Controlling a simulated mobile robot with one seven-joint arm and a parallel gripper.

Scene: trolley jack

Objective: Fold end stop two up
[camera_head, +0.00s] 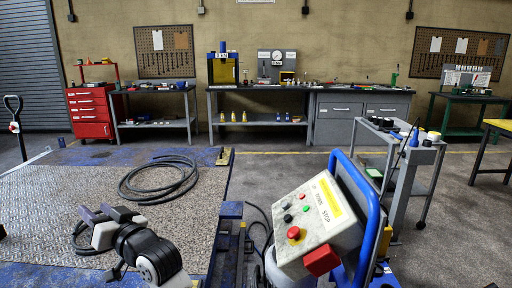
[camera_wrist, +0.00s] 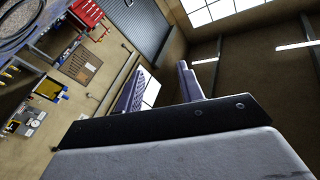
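A small yellow-and-dark piece (camera_head: 224,156), perhaps an end stop, sits at the far right corner of the blue-edged platform (camera_head: 80,195) in the head view. It is too small to tell whether it is folded down or up. My gripper (camera_head: 92,213) is over the left part of the platform, well apart from the corner piece. In the wrist view my gripper (camera_wrist: 168,88) has its two fingers apart with nothing between them. No end stop is clear in the wrist view.
A coiled black hose (camera_head: 160,180) lies on the platform. A control box (camera_head: 305,225) with buttons on a blue frame stands at front right. A grey trolley (camera_head: 400,165) stands behind it. Workbenches (camera_head: 258,92) line the back wall. Floor between platform and benches is clear.

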